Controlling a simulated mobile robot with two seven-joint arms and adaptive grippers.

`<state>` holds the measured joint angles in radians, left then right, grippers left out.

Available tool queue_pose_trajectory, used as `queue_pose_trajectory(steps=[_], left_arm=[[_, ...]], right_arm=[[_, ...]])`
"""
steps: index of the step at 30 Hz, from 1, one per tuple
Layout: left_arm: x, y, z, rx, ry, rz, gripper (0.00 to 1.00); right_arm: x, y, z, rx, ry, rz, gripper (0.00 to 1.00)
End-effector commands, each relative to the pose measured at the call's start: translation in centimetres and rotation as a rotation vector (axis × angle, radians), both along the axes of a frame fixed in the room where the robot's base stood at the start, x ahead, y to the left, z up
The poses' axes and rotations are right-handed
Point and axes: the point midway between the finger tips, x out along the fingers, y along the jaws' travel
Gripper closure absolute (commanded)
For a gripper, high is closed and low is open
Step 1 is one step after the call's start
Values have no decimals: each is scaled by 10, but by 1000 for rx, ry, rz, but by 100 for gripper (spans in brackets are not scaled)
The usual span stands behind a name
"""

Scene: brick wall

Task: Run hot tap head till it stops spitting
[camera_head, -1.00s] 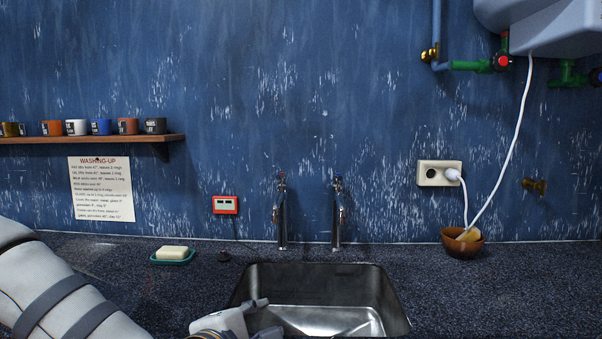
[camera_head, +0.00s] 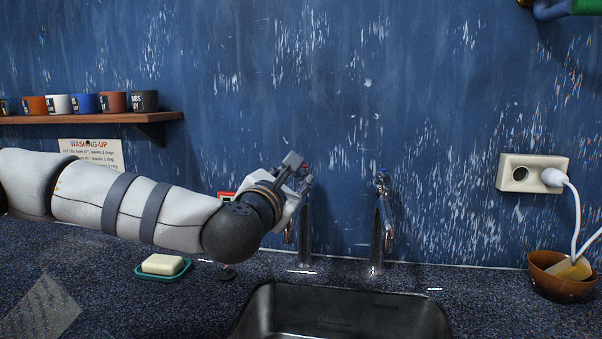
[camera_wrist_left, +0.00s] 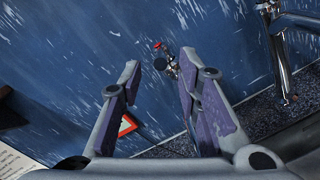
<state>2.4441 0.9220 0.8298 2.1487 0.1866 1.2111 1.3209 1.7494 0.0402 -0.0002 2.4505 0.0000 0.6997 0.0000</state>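The hot tap, with a red mark on its head, stands behind the sink at the left; its column (camera_head: 304,240) shows in the head view, while my gripper partly covers its head. In the left wrist view the tap head (camera_wrist_left: 172,66) lies beyond and between my fingertips. My left gripper (camera_head: 298,170) is at the height of the tap head. In the left wrist view my left gripper (camera_wrist_left: 160,72) is open, its fingers apart with nothing held. Whether a finger touches the head I cannot tell. No water shows from the spout. My right gripper is not in view.
A second tap (camera_head: 377,235) with a blue mark stands to the right. The steel sink (camera_head: 345,295) is in front. A soap dish (camera_head: 180,271), a red-framed device (camera_head: 226,196) partly hidden by my arm, a socket (camera_head: 532,172) and a brown bowl (camera_head: 560,283) are nearby.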

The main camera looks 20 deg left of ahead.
Motion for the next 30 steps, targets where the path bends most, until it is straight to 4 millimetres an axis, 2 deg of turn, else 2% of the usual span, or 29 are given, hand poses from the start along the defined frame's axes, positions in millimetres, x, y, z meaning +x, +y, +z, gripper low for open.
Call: queue_pose_trajectory(steps=[3,7,11,17,21,30], left_arm=[[27,5,-1,1,1,2,69],[44,8,0,1,0,1,69],[52,9,1,1,0,-1,69],[52,9,0,1,0,-2,69],[52,9,0,1,1,-2,99],[54,8,-2,2,3,0,100]], right_arm=[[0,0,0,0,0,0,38],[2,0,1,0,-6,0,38],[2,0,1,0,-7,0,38],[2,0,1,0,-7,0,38],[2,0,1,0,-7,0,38],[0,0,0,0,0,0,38]])
